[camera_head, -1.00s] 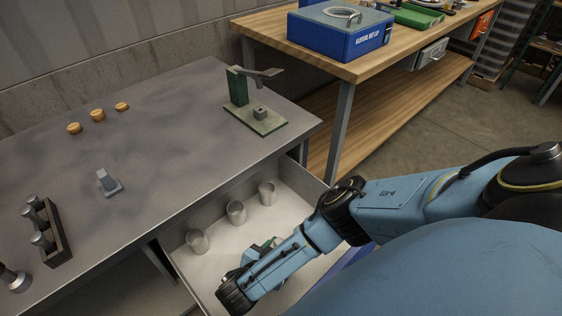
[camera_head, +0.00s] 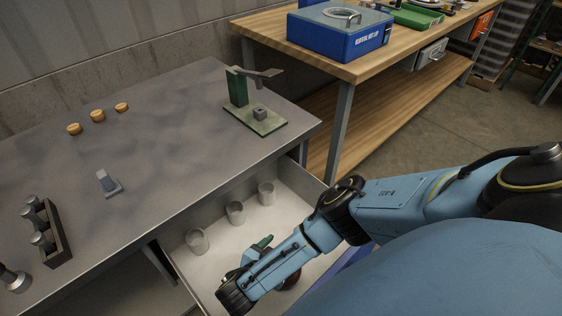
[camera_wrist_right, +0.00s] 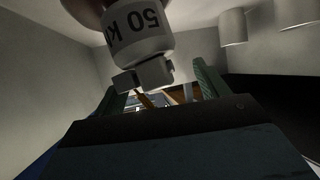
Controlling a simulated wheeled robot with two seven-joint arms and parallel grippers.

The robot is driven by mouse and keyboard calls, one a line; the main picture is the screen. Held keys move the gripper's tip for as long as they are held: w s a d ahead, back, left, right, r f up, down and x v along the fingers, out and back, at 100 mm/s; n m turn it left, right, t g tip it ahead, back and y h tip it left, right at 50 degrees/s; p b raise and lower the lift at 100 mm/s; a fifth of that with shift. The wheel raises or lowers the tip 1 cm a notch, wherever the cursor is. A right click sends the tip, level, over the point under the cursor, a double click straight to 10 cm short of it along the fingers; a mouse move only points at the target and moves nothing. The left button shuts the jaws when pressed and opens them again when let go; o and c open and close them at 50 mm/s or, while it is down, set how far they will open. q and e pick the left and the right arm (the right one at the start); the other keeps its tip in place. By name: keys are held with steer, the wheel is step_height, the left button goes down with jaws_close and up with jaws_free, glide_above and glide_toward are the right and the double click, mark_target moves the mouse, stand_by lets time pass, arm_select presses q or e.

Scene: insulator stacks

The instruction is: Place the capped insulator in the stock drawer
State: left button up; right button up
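The insulator (camera_wrist_right: 140,35) hangs into the top of the right wrist view, with a white body marked "50 K", a brown part above and grey metal lugs below. My right gripper (camera_wrist_right: 157,80) has its green fingers spread on either side of the lugs, with visible gaps. In the head view my right arm reaches into the open stock drawer (camera_head: 222,273); one green finger shows and the wrist hides most of the gripper. A dark brown piece (camera_head: 292,281), probably the insulator, shows beside my wrist. Whether it rests on the drawer floor is hidden. My left gripper is out of view.
Three pale cylinders (camera_head: 235,212) stand along the drawer's back side. The grey table holds a green press (camera_head: 240,88), several tan rings (camera_head: 98,115), a small grey block (camera_head: 108,182) and a dark rack (camera_head: 52,238) with metal pieces. A wooden bench (camera_head: 350,62) stands behind.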

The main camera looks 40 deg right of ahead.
steer(key=v, duration=0.3)
steer(key=shift+w+r+p, duration=0.1)
steer(key=shift+r+p, duration=0.15)
steer(key=shift+p, duration=0.15)
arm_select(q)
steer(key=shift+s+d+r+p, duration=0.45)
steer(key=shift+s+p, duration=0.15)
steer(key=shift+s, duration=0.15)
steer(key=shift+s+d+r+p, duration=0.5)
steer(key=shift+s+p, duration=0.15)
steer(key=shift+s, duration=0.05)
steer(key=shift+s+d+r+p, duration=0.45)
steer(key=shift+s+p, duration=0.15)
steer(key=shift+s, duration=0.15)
arm_select(e)
steer(key=shift+v, duration=2.25)
steer(key=shift+r, duration=0.1)
